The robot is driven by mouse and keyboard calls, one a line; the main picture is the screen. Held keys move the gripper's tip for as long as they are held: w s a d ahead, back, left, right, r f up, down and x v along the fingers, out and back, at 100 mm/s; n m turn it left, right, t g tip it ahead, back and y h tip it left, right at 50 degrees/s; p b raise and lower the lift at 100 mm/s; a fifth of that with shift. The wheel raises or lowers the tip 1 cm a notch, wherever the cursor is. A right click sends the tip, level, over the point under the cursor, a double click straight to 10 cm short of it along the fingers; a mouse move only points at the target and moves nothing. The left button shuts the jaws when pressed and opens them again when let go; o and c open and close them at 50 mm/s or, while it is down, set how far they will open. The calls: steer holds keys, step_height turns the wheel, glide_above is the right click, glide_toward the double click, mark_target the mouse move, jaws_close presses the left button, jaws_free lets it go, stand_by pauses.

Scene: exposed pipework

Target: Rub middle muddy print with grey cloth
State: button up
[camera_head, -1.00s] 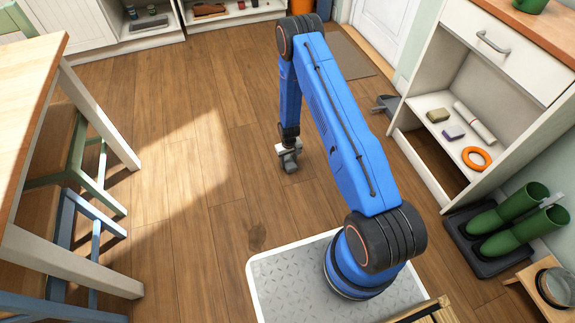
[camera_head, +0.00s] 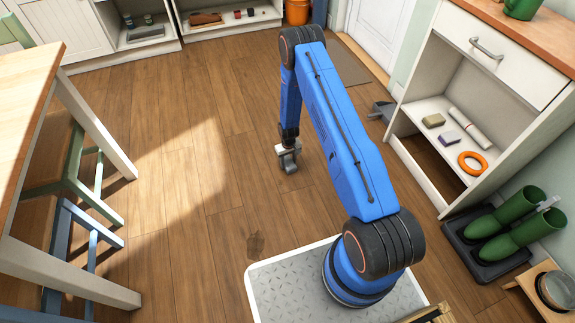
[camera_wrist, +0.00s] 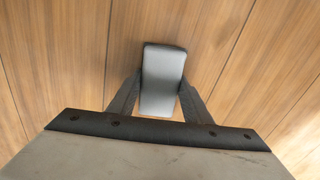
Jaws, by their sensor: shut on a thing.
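The grey cloth (camera_wrist: 163,75) is a folded pad held between the fingers of my gripper (camera_wrist: 155,95) in the wrist view. In the head view my gripper (camera_head: 288,160) hangs low over the bare wooden floor, shut on the cloth, and I cannot tell if the cloth touches the boards. No print shows in the wrist view.
A table (camera_head: 28,85) and chairs stand at left. At right are a shelf unit (camera_head: 465,110) holding an orange ring (camera_head: 472,163), and green boots (camera_head: 505,235) on a dark tray. A dustpan-like grey thing (camera_head: 382,109) lies beside the unit. The middle floor is clear.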

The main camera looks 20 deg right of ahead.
mark_target(285, 172)
steer(key=shift+w+d+r, duration=0.1)
steer(key=shift+w+d, duration=0.6)
steer(key=shift+w, duration=0.25)
